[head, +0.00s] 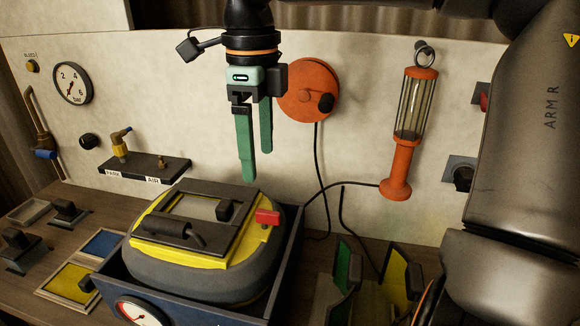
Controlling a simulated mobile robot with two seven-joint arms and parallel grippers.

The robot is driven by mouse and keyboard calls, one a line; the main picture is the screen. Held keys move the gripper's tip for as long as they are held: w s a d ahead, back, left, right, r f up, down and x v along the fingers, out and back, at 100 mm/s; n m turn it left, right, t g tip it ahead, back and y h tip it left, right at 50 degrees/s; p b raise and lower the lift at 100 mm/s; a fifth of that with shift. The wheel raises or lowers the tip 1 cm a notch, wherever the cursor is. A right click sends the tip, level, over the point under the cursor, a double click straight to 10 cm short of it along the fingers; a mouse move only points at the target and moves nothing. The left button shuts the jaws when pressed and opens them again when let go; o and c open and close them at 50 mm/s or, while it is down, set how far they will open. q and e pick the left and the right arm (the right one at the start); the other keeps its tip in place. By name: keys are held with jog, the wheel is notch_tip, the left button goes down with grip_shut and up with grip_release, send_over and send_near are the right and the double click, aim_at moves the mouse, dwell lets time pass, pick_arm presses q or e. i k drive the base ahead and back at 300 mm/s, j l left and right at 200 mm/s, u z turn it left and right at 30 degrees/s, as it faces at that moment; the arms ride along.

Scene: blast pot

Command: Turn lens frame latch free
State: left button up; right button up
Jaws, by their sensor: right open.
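A grey, rounded hood-like body (190,281) sits in a dark blue open box. On its top is a yellow plate (254,246) with a dark lens frame (157,243) around a pale window (196,206). A red tab (268,217), perhaps the latch, stands at the frame's right side. A small black block (228,210) and a black cylindrical part (180,235) are on the frame. My right gripper (256,179) points down with green fingers, apart and empty, above the frame's far right part. It appears clear of the red tab. My left gripper is out of view.
The blue box (287,262) has a gauge on its front. An orange lamp (396,180) and an orange reel (304,90) hang on the back wall, with dark cables below. Coloured trays (68,283) lie left; green and yellow slotted holders (395,270) stand right.

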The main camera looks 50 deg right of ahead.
aim_at(268, 220)
jog(key=k+j, duration=0.7)
jog(key=j, duration=0.2)
